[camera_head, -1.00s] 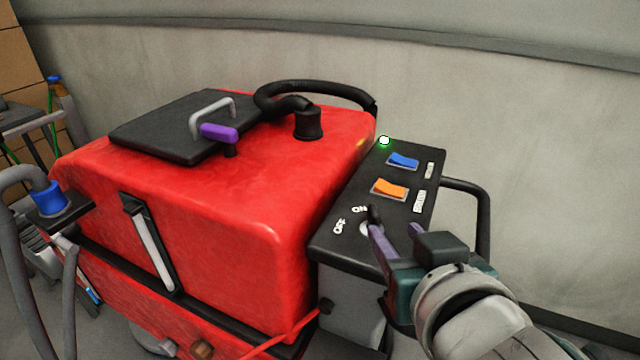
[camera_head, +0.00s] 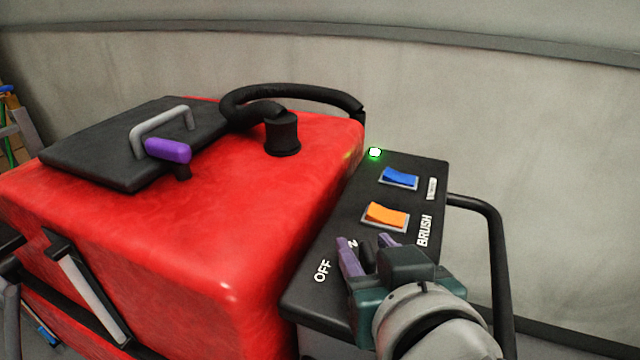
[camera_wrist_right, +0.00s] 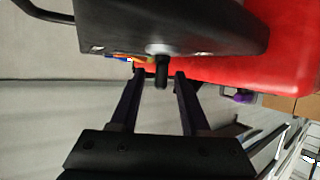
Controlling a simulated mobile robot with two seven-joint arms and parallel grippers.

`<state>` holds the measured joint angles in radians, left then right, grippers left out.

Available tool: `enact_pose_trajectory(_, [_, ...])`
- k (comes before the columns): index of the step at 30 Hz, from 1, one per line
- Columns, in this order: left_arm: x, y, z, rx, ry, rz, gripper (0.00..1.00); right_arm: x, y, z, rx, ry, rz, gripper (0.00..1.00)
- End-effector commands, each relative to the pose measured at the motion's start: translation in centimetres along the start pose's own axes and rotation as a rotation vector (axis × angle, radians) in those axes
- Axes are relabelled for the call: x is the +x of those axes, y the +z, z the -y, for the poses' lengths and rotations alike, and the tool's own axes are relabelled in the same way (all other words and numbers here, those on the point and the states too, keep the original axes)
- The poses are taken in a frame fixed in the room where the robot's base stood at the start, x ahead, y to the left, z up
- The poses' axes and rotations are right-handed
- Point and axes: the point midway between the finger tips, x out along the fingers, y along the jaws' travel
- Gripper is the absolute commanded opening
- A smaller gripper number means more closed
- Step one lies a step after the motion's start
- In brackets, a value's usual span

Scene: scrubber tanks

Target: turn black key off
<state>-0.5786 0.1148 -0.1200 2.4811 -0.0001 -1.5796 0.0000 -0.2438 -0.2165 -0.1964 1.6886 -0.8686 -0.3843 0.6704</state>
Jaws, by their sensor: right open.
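The black key (camera_head: 368,257) is on the control panel (camera_head: 325,235) of the red machine, by the white OFF label (camera_head: 322,271) and a mostly covered ON label. My right gripper (camera_head: 367,245) is open, with one purple finger on either side of the key in the head view. In the right wrist view, the key (camera_wrist_right: 161,72) sticks out from the panel between the two open fingertips (camera_wrist_right: 159,77), with a gap on both sides. The key's base is hidden in the head view. I cannot tell its exact angle. My left gripper is not in view.
A blue switch (camera_head: 399,177), an orange switch (camera_head: 386,215) and a lit green lamp (camera_head: 375,152) are on the panel. The red tank (camera_head: 220,220) stands left of it. A black side handle (camera_head: 495,240) is on the right, before a grey wall (camera_head: 560,160).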

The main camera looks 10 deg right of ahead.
Motion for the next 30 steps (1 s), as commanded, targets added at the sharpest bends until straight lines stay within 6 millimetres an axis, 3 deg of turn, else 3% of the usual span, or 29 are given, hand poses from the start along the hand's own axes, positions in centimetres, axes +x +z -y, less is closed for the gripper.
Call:
enact_pose_trajectory(3, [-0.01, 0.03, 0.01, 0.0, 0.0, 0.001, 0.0, -0.01, -0.01, 0.01, 0.0, 0.0, 0.0, 0.44])
enact_pose_trajectory(15, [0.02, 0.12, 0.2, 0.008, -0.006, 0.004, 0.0, 0.0, 0.0, 0.0, 0.0, 0.0, 0.0, 0.0])
enact_pose_trajectory(30, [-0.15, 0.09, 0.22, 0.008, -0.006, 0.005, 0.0, -0.02, -0.06, -0.01, -0.003, -0.006, 0.001, 0.0])
